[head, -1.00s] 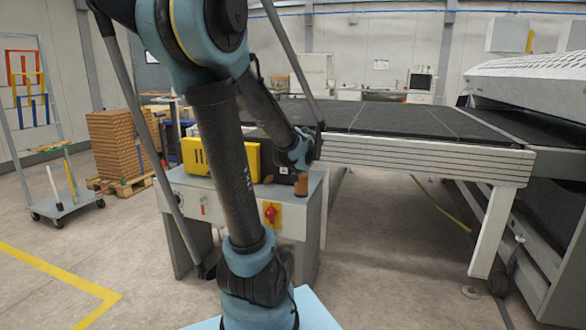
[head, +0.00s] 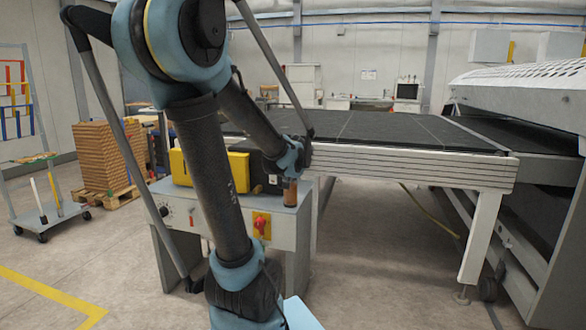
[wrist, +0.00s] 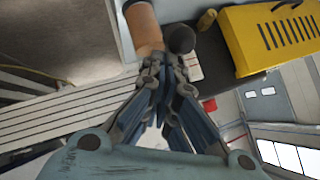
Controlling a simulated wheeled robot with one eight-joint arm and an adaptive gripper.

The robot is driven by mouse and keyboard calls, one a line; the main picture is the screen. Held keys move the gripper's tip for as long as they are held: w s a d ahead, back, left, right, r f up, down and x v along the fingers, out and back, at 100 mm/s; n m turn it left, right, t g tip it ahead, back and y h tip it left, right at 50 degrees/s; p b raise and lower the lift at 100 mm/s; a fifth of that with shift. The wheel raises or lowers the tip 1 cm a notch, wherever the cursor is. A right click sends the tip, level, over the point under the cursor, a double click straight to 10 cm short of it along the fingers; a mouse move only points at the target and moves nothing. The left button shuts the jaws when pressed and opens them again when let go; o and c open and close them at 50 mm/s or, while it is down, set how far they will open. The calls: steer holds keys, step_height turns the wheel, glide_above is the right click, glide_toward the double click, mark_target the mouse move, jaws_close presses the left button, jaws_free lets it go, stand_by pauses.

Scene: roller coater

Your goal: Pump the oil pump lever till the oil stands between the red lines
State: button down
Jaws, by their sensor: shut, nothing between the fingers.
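The oil reservoir (head: 290,192) is a small brown-orange cylinder at the right end of the grey cabinet top. It also shows at the top of the wrist view (wrist: 145,28). I cannot make out the red lines or the oil level. A dark round knob (wrist: 181,39), apparently the pump lever's end, is beside the cylinder in the wrist view. My gripper (wrist: 168,72) is shut and empty, its fingertips just short of the knob and cylinder. Whether they touch the knob I cannot tell. In the head view my arm hides part of the pump.
A yellow box (head: 186,167) stands on the cabinet (head: 230,222), left of the pump. A red switch on a yellow plate (head: 261,225) is on the cabinet front. The dark-topped conveyor table (head: 400,130) lies behind and right. Open floor lies right of the cabinet.

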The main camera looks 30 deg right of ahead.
steer(key=d+r+v, duration=0.1)
steer(key=v, duration=1)
steer(key=shift+w+r, duration=0.2)
steer(key=shift+r, duration=0.05)
stand_by(0.9)
steer(key=a+f+n+g+y, duration=0.1)
steer(key=a+f+n+y, duration=0.3)
steer(key=a, duration=0.6)
steer(key=a+f+n+g, duration=0.1)
steer(key=a+f+g, duration=0.1)
steer(key=a+f, duration=0.55)
steer(key=s+a+f+n+g, duration=0.4)
steer(key=s+a+f+n, duration=0.2)
steer(key=s+a+f, duration=0.3)
steer(key=s+a, duration=0.3)
steer(key=s, duration=0.2)
steer(key=shift+a+f+n+g, duration=0.25)
steer(key=shift+a+n+g, duration=0.05)
steer(key=shift+a, duration=0.05)
steer(key=shift+d, duration=0.1)
